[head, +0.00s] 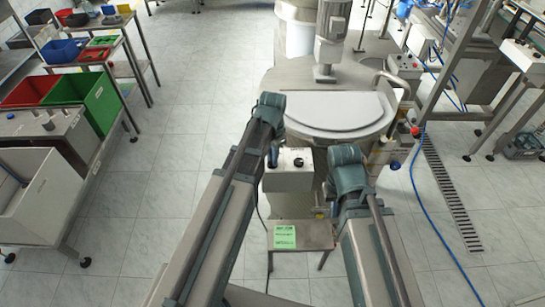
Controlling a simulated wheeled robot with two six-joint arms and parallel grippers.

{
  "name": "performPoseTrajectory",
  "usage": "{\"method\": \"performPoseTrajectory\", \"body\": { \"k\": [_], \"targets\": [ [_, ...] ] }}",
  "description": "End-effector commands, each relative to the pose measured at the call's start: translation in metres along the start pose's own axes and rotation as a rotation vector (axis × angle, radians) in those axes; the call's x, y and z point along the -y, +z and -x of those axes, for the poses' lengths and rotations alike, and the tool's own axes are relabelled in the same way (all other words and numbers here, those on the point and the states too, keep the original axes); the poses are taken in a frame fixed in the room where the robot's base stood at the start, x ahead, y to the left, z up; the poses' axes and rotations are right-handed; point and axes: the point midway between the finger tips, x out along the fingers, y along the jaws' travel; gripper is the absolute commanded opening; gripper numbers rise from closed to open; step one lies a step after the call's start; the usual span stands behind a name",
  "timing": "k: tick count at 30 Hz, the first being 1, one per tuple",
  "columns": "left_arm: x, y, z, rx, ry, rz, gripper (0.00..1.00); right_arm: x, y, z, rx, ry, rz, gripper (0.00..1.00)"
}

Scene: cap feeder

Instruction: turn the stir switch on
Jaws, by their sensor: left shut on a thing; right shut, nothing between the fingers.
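A white control box (288,181) stands in front of the round mixing vessel. A black knob (299,162) shows on the right part of its top. My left gripper (273,161) points down at the left part of the box top, left of this knob. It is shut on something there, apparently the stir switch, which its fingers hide. I cannot read the switch's position or any label. My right gripper (328,191) is shut and empty, just right of the box and apart from it.
The vessel with its pale half-round lid (333,110) stands behind the box. A small table (315,236) with a green card (285,237) is below. Red and green bins (85,100) stand on a bench at left. A blue hose (428,215) crosses the floor at right.

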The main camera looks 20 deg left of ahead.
Motion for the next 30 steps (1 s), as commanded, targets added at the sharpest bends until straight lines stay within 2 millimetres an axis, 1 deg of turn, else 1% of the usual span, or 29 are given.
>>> {"method": "performPoseTrajectory", "body": {
  "k": [1,2,6,7,15,20,26,30],
  "targets": [
    [0.0,0.0,0.0,0.001,0.0,-0.002,0.0,0.0,0.0,0.0,0.0,0.0,0.0,0.0],
    [0.0,0.0,0.0,0.001,0.0,-0.002,0.2,0.0,0.0,0.0,0.0,0.0,0.0,0.0],
    [0.0,0.0,0.0,0.0,0.0,-0.001,0.45,0.0,0.0,0.0,0.0,0.0,0.0,0.0],
    [0.0,0.0,0.0,0.0,0.0,-0.001,0.46,0.0,0.0,0.0,0.0,0.0,0.0,0.0],
    [0.0,0.0,0.0,0.0,0.0,0.0,0.46,0.0,0.0,0.0,0.0,0.0,0.0,0.0],
    [0.0,0.0,0.005,0.0,0.0,0.0,0.46,-0.001,0.0,0.005,0.0,0.0,0.0,0.0],
    [0.0,0.0,0.022,0.0,0.0,0.0,0.46,-0.002,0.001,0.022,0.0,0.0,0.001,0.0],
    [0.0,0.0,0.042,0.0,0.0,0.0,0.46,-0.004,0.002,0.041,0.0,0.0,0.001,0.0]
  ]
}}
